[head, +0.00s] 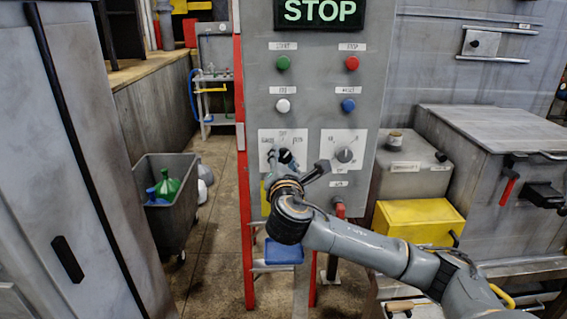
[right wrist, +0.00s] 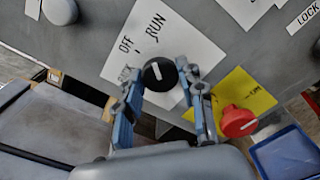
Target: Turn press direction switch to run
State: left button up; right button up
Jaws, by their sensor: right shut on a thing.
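The press direction switch is a round black knob (right wrist: 160,74) with a white mark, on a white plate (right wrist: 140,38) in the right wrist view. The plate reads OFF and RUN, with a third label partly hidden by a finger. The mark looks turned towards the OFF side, but I cannot tell exactly. My right gripper (right wrist: 163,82) has its fingers on both sides of the knob, shut on it. In the head view my right gripper (head: 284,160) covers the knob on the left plate (head: 267,138) of the grey panel. My left gripper is out of view.
A second dial (head: 344,154) sits just right. Green (head: 283,62), red (head: 352,62), white (head: 283,105) and blue (head: 348,105) buttons are above. A red knob on a yellow plate (right wrist: 238,121) and a blue box (head: 284,252) are below. A grey bin (head: 166,205) stands left.

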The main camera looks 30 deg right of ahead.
jog(key=shift+m, duration=1.1)
jog(key=shift+b, duration=0.3)
jog(key=o, duration=1.2)
jog(key=shift+c, duration=0.2)
jog(key=v, duration=1.2)
jog(key=shift+f, duration=0.15)
